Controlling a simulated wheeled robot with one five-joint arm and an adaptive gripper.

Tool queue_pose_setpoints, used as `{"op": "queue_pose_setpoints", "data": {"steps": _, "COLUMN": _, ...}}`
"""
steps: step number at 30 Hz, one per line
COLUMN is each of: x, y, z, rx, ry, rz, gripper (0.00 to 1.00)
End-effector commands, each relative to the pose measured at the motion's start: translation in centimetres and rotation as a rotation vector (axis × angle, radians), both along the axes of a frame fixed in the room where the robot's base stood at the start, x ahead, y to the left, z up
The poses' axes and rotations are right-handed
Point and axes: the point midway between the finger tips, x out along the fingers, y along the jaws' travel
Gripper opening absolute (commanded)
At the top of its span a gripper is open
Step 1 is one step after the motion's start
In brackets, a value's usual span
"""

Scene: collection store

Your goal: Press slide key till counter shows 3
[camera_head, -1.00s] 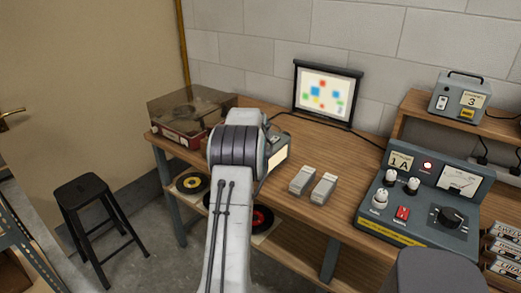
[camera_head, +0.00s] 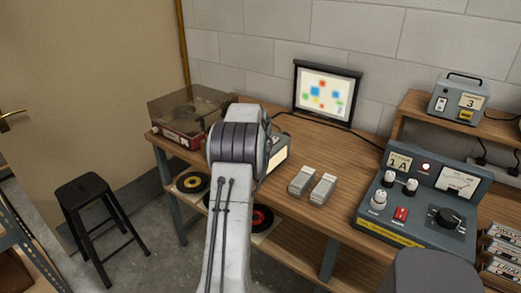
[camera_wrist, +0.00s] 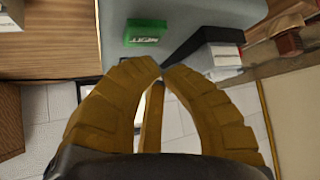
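The green key marked NEXT (camera_wrist: 147,33) sits on a grey-blue machine (camera_wrist: 118,47) in the wrist view. In the head view the machine (camera_head: 281,143) is mostly hidden behind my arm, and its pale panel shows no readable number. My gripper (camera_wrist: 161,67) has its two yellow-brown fingertips together with nothing visible between them. In the wrist view the tips are below the key in the picture and appear apart from it. In the head view my arm hides the gripper. The screen (camera_head: 327,94) shows a slide of coloured squares.
Two grey boxes (camera_head: 301,180) (camera_head: 323,189) stand on the wooden bench right of my arm. A control console (camera_head: 417,215) and a box showing 3 (camera_head: 458,97) are farther right. A covered record player (camera_head: 190,115) is at left. A black stool (camera_head: 90,200) stands on the floor.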

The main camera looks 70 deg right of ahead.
Motion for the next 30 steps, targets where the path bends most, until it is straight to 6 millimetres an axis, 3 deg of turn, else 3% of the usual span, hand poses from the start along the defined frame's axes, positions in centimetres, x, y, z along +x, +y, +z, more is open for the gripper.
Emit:
{"op": "queue_pose_setpoints", "data": {"steps": 15, "x": 0.0, "y": 0.0, "z": 4.4, "rx": -0.001, "ry": 0.000, "rz": 0.000, "gripper": 0.00}}
{"op": "queue_pose_setpoints", "data": {"steps": 30, "x": 0.0, "y": 0.0, "z": 4.5, "rx": -0.001, "ry": 0.000, "rz": 0.000, "gripper": 0.00}}
